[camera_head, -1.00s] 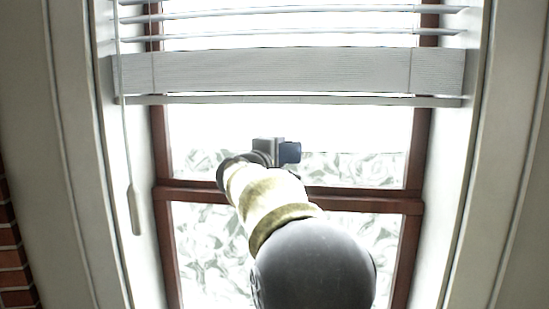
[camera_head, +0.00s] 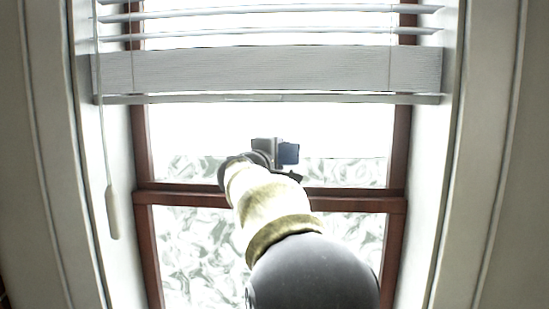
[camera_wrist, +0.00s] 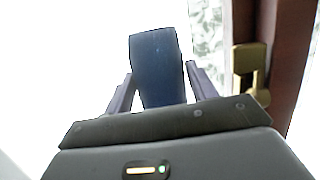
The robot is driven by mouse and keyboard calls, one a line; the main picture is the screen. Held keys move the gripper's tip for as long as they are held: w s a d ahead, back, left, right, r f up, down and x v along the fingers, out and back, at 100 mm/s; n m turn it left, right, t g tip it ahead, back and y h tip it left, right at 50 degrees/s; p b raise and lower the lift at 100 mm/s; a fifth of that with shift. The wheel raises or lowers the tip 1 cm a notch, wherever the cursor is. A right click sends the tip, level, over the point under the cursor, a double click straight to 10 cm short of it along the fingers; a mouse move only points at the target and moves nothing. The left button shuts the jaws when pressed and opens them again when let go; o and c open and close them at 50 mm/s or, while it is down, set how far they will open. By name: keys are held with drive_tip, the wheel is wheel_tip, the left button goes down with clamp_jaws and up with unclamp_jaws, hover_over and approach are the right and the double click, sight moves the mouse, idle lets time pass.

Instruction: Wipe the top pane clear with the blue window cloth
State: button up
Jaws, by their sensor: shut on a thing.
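The blue window cloth (camera_head: 289,153) is held out in front of the top pane (camera_head: 180,130). My gripper (camera_wrist: 158,88) is shut on the cloth (camera_wrist: 156,62), which stands up between the two fingers in the wrist view. In the head view my gripper (camera_head: 272,151) is at the middle of the top pane, above the crossbar. The pane is bright and clear in its upper part. A band of whitish swirly smears (camera_head: 350,172) covers its lower part, along the crossbar. I cannot tell whether the cloth touches the glass.
A white blind (camera_head: 265,70) hangs across the upper window, its bottom rail above my gripper. Its cord with a pull (camera_head: 112,212) hangs at the left. The brown crossbar (camera_head: 350,200) divides the panes. The lower pane (camera_head: 195,250) is smeared. A brass latch (camera_wrist: 250,65) is on the frame.

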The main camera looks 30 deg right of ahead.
sight(291, 155)
drive_tip(key=shift+s+d+b, duration=0.85)
drive_tip(key=shift+s+d, duration=0.3)
drive_tip(key=shift+d, duration=0.3)
drive_tip(key=shift+f+b, duration=0.1)
drive_tip(key=shift+b, duration=0.3)
drive_tip(key=shift+a, duration=0.1)
drive_tip(key=shift+w+a, duration=1.25)
drive_tip(key=shift+a, duration=0.1)
drive_tip(key=shift+a, duration=0.1)
